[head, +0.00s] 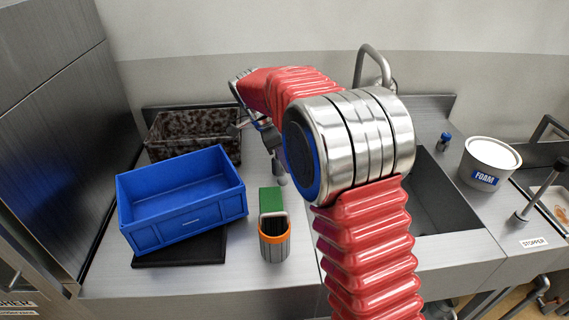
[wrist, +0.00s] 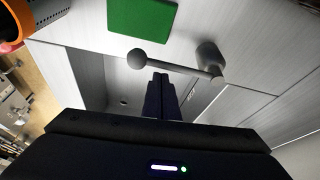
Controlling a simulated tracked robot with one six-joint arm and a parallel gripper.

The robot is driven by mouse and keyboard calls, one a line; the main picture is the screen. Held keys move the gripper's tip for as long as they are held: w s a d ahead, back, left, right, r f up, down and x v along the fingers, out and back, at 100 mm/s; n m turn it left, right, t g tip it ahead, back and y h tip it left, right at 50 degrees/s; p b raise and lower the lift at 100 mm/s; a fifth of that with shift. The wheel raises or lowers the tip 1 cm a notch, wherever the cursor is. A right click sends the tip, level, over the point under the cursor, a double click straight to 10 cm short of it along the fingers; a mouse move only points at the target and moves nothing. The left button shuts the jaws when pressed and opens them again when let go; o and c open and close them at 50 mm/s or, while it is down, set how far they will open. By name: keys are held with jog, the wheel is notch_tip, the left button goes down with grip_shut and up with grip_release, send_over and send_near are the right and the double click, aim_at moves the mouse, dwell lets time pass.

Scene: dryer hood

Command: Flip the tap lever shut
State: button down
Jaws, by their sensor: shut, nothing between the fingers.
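The tap lever (wrist: 175,66) is a grey rod with a round ball knob (wrist: 137,59) at one end and a short cylindrical post (wrist: 209,57) at the other. In the wrist view it lies across the picture just beyond my shut, empty fingers (wrist: 160,80). The fingertips sit close to the rod, between knob and post; I cannot tell if they touch. In the head view the knob (head: 281,181) shows beside the green block, and my arm hides most of the lever. The curved tap spout (head: 374,58) rises behind my arm.
A green block (head: 271,200) and an orange-rimmed cup (head: 274,243) stand on the counter near the knob. A blue crate (head: 181,237) and a speckled bin (head: 160,128) are left. The sink basin (head: 447,193) and a white FOAM tub (head: 490,156) are right.

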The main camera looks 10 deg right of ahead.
notch_tip(320, 180, up, 10)
dwell(0.6)
